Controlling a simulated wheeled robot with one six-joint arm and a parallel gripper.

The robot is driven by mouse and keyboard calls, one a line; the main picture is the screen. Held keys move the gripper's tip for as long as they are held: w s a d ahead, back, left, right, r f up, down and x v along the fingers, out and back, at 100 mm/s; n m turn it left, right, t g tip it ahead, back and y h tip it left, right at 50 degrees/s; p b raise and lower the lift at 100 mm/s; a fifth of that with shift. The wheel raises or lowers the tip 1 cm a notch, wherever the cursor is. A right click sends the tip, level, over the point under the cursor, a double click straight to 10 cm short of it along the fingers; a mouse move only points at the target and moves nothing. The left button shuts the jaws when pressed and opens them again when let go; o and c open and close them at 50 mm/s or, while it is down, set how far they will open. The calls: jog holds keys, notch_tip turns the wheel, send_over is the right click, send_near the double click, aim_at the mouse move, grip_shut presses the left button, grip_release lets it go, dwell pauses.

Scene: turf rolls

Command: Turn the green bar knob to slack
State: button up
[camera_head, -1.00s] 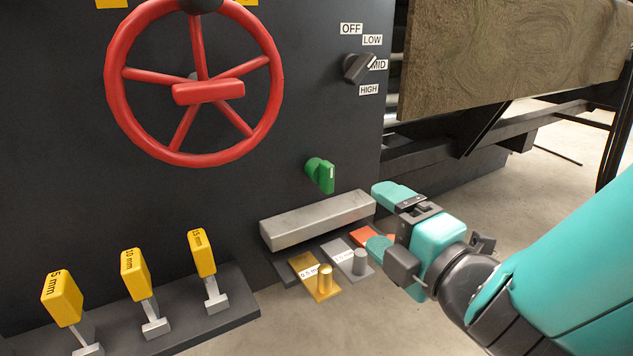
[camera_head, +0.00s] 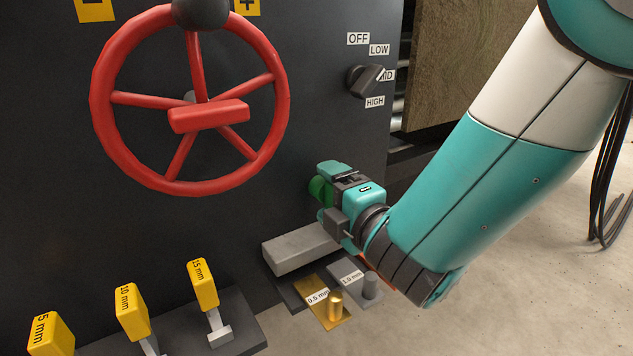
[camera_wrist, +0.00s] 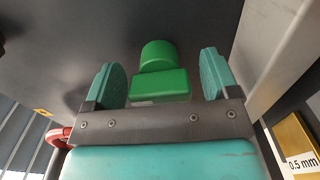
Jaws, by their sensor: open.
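The green bar knob (camera_wrist: 160,82) sticks out of the dark panel; in the wrist view its bar and round base lie between my two finger pads. In the head view only part of the knob (camera_head: 318,188) shows, at the left of my gripper, which hides the rest. My gripper (camera_wrist: 161,86) is open, with a gap on each side of the knob. In the head view my gripper (camera_head: 328,190) is at the panel, above the grey ledge. No slack marking is visible near the knob.
A grey metal ledge (camera_head: 298,250) juts out just below my gripper. Gauge blocks, including the brass 0.5 mm one (camera_head: 322,300), lie beneath it. A red handwheel (camera_head: 135,180) is on the left, a black selector knob (camera_head: 364,81) above right. Yellow-tagged levers (camera_head: 203,284) stand lower left.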

jog(key=shift+w+a, duration=0.3)
jog(key=shift+w, duration=0.1)
jog(key=shift+c, duration=0.2)
jog(key=c, duration=0.9)
